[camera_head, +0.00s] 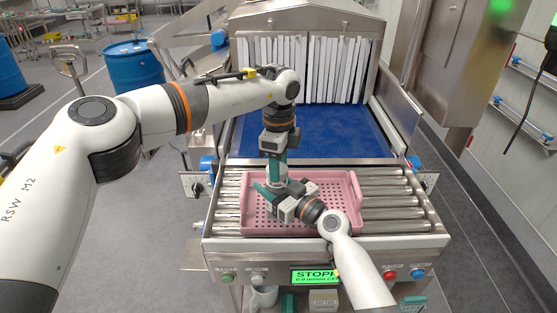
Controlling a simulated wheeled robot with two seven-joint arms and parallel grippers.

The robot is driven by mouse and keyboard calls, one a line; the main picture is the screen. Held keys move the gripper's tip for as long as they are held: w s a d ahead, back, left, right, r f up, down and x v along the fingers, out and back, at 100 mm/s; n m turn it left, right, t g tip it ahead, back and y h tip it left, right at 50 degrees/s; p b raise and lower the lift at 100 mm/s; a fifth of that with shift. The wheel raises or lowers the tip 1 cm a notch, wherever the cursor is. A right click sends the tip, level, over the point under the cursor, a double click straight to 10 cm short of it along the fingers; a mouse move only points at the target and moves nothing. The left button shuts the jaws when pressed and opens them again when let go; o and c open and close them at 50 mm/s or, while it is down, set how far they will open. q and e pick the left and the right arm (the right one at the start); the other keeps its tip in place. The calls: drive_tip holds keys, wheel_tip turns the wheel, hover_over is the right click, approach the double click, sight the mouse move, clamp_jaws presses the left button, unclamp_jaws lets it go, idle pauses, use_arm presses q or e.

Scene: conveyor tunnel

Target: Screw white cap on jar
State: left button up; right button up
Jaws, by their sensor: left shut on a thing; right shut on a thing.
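A small pale jar (276,176) stands in the pink perforated tray (345,222), mostly hidden by my grippers. My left gripper (276,166) points straight down from above and is shut at the jar's top. The white cap is hidden between its teal fingers, so I cannot tell how it sits on the jar. My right gripper (273,189) reaches in from the lower right, low over the tray, and is shut around the jar's side.
The tray rests on steel rollers (400,205). Behind it, a blue belt (315,135) leads to a tunnel with white strip curtains (335,70). A control panel with a green display (315,276) and buttons is at the front. Bare rollers lie right of the tray.

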use_arm(q)
drive_tip(key=shift+f, duration=0.55)
idle(0.4)
